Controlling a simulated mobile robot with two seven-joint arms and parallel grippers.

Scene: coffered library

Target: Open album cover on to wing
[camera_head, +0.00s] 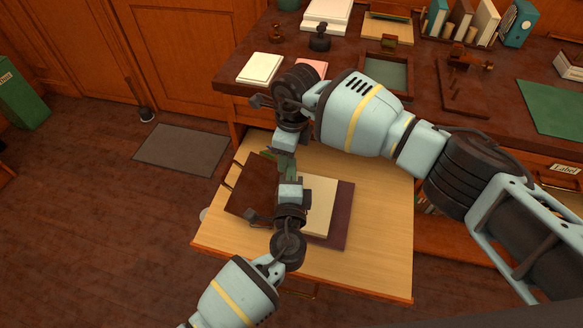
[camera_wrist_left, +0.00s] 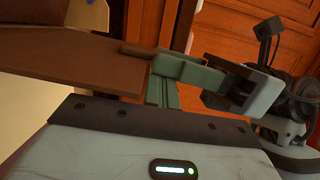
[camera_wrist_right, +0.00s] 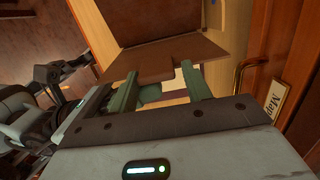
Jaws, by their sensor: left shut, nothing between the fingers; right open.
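The album lies on the pale wooden wing (camera_head: 375,240), with cream pages (camera_head: 318,205) and a dark maroon back board (camera_head: 341,215). Its brown cover (camera_head: 252,187) is at the left of the pages, over the wing's left part; I cannot tell whether it lies flat. My left gripper (camera_head: 289,168) is shut and empty beside the cover's far right corner. My right gripper (camera_head: 279,153) comes down from the far side, open. In the right wrist view its green fingers (camera_wrist_right: 160,88) stand apart near the edge of the cover (camera_wrist_right: 170,60). The left wrist view shows the cover (camera_wrist_left: 80,68) close by.
The dark desk top (camera_head: 430,105) behind the wing holds a pad (camera_head: 260,68), a tray (camera_head: 386,73), stamps and several binders (camera_head: 475,22). A brass handle (camera_wrist_right: 243,75) and label are near my right wrist. The wing's front right is clear.

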